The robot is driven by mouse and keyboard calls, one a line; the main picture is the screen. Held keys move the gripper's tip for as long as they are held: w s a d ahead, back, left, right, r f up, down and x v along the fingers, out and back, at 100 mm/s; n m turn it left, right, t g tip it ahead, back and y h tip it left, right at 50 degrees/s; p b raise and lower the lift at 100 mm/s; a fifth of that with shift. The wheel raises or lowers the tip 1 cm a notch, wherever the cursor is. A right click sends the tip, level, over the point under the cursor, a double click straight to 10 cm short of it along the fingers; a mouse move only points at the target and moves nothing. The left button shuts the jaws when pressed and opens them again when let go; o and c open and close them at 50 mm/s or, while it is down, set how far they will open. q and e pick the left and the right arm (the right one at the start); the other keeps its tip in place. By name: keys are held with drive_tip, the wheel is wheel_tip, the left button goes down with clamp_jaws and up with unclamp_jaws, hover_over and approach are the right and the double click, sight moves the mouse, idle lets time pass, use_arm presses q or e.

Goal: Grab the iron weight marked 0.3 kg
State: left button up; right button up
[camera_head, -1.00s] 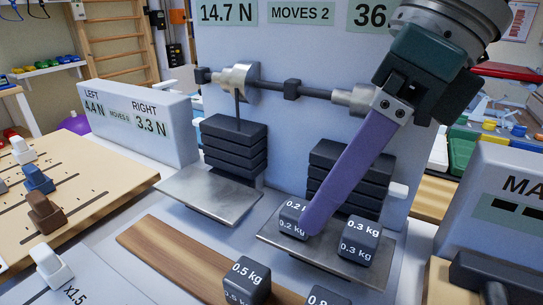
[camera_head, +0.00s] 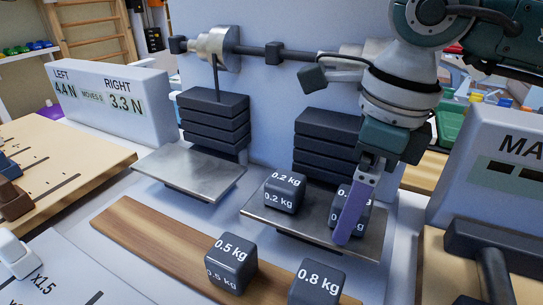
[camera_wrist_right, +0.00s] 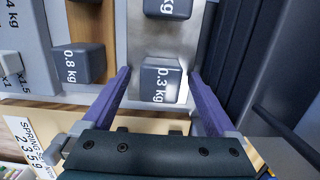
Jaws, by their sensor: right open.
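The dark 0.3 kg weight (camera_wrist_right: 160,82) is between the two purple fingers of my open right gripper (camera_wrist_right: 160,78) in the wrist view, with a gap on the left side; contact on the right cannot be told. In the head view the 0.3 kg weight (camera_head: 365,218) stands on the right metal pan (camera_head: 315,228), largely hidden behind a finger of the right gripper (camera_head: 352,212). The 0.2 kg weight (camera_head: 285,192) stands on the same pan, to the left. My left gripper is out of view.
The 0.5 kg weight (camera_head: 231,263) and 0.8 kg weight (camera_head: 316,283) stand on a wooden strip (camera_head: 150,235) in front of the pan. Dark stacked slabs (camera_head: 325,140) rise behind the right pan. The left pan (camera_head: 190,178) is empty.

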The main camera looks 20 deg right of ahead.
clamp_jaws()
idle(0.8)
